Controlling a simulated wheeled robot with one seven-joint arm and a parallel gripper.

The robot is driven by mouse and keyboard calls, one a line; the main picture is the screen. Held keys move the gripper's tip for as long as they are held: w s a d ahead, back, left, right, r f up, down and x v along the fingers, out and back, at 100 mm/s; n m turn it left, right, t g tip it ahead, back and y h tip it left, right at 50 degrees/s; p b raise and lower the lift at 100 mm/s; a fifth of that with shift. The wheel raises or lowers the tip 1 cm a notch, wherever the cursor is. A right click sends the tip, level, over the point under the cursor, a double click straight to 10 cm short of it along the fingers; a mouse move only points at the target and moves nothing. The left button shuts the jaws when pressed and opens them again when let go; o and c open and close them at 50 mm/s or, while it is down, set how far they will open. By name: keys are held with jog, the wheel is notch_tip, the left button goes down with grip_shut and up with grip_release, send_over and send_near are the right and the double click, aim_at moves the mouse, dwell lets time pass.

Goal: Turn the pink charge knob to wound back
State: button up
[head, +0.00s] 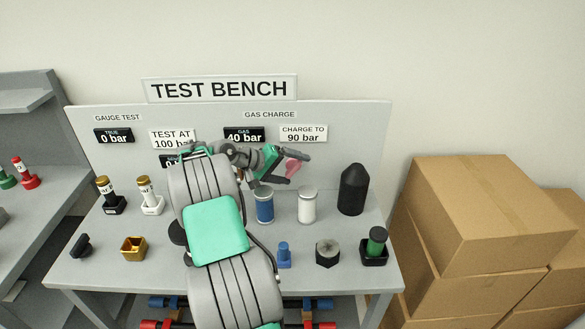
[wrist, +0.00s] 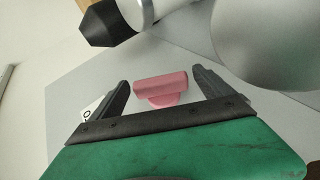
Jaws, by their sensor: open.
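The pink charge knob (head: 293,167) is on the upright back panel of the test bench, below the "CHARGE TO 90 bar" sign. In the wrist view the pink knob (wrist: 161,88) shows as a bar-shaped handle on a round base, its bar running roughly across the picture. My gripper (head: 287,165) is open at the panel in the head view. In the wrist view my gripper (wrist: 163,82) has one dark finger on each side of the knob, with a visible gap to both. The arm hides part of the panel left of the knob.
Below stand a blue canister (head: 264,206), a white canister (head: 307,205) and a black round-topped cylinder (head: 352,190). Cardboard boxes (head: 480,215) stand at the right. A gas display (head: 244,134) reads 40 bar.

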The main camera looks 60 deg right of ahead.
jog(key=shift+s+d+f, duration=0.15)
jog(key=shift+d+f, duration=0.05)
jog(key=shift+d, duration=0.1)
jog(key=c, duration=1.4)
